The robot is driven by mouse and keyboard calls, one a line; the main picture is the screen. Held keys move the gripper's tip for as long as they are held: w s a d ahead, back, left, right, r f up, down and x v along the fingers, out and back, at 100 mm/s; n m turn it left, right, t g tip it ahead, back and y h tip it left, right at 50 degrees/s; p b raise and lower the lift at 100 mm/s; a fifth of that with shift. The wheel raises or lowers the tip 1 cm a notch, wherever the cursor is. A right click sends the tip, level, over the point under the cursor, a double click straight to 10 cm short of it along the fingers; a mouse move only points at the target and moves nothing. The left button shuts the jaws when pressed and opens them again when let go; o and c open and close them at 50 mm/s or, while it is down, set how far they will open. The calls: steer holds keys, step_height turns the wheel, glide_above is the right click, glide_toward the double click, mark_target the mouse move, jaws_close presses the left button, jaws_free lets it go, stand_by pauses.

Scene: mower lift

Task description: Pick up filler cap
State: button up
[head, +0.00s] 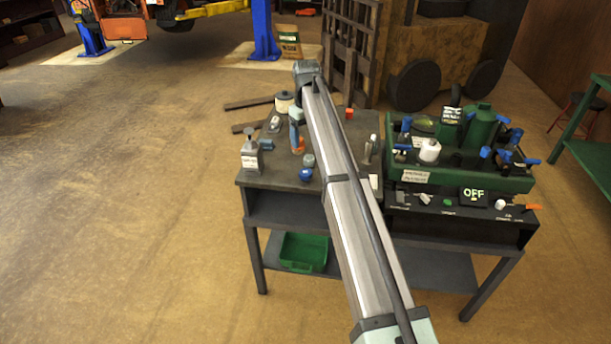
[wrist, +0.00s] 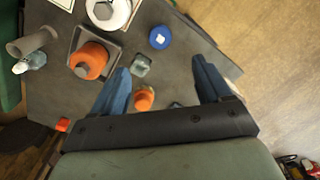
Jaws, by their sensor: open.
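My gripper (wrist: 161,68) is open, its two blue fingers pointing down at the grey bench top. A small orange piece with a pale top (wrist: 143,98) lies between the fingers in the wrist view, apart from both. It also shows below the blue finger of my gripper (head: 295,135) in the head view. A grey-green knobbed piece (wrist: 141,66) sits beside the left fingertip, and a round blue cap (wrist: 160,37) lies beyond it, also seen in the head view (head: 305,175). I cannot tell which piece is the filler cap.
A larger orange cap-like piece (wrist: 90,58) sits in a square grey tray near the left finger. A white round part (wrist: 106,12) is beyond it. A grey bottle (head: 251,155) stands at the bench's left edge. A green tray (head: 465,182) with parts stands right. My arm hides the bench middle.

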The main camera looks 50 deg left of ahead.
mark_target(306, 172)
step_height(306, 172, down, 14)
steer(key=shift+a+r, duration=0.1)
steer(key=shift+a, duration=0.05)
stand_by(0.7)
steer(key=shift+c, duration=0.2)
steer(key=c, duration=1.1)
